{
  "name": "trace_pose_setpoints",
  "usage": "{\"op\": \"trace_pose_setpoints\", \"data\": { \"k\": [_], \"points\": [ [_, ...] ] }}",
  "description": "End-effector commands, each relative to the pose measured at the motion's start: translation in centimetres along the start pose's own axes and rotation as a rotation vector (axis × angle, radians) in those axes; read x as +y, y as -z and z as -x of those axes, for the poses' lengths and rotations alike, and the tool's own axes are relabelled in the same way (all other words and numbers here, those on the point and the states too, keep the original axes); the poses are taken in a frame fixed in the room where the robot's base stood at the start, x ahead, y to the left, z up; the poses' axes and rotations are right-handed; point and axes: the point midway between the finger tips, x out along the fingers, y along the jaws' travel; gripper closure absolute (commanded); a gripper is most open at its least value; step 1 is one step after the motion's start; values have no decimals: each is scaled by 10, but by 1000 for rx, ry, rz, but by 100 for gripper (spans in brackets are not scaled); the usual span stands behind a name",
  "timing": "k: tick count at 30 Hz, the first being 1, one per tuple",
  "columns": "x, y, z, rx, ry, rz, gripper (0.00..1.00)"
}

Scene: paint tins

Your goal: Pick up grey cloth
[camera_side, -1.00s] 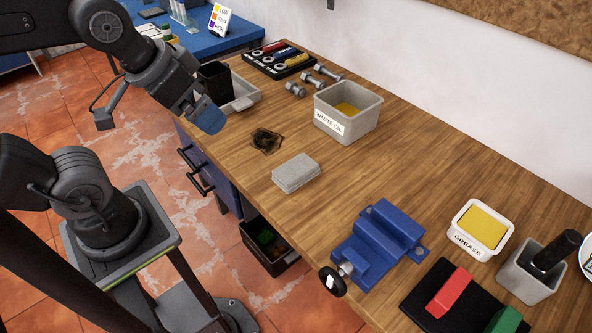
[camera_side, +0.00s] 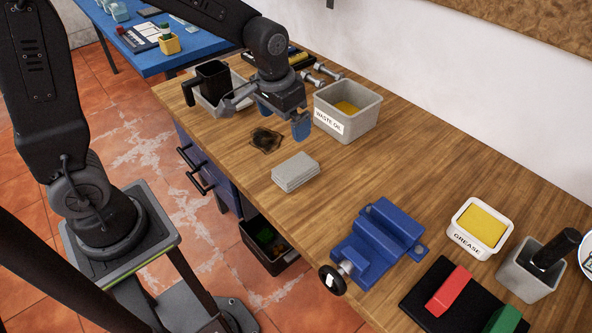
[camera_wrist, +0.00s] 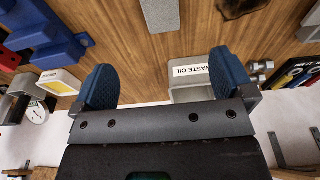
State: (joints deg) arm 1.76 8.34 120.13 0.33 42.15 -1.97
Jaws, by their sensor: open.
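The grey cloth (camera_side: 296,172) lies folded in a flat stack on the wooden bench, near its front edge. In the wrist view the cloth (camera_wrist: 160,14) shows at the top, beyond the fingertips and between their lines. My gripper (camera_side: 283,116) is above the bench, behind the cloth and a little left of it in the side view, apart from it. In the wrist view my gripper (camera_wrist: 165,82) has its two blue fingers spread wide with nothing between them.
A dark oil stain (camera_side: 266,140) lies left of the cloth. The waste oil bin (camera_side: 346,112) stands close right of my gripper. A blue vise (camera_side: 378,244) and a grease tub (camera_side: 480,229) stand farther right. Bare wood surrounds the cloth.

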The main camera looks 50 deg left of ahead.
Motion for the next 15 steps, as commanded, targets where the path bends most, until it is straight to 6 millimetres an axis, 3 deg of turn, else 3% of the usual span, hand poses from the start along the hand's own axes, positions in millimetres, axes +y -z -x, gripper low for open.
{"op": "trace_pose_setpoints", "data": {
  "k": [1,6,11,15],
  "points": [
    [1,4,-12,-20,1,-1,0],
    [2,11,-32,-42,1,0,0],
    [2,10,-53,-49,1,0,0],
    [2,8,-81,-50,1,0,0]
  ]
}}
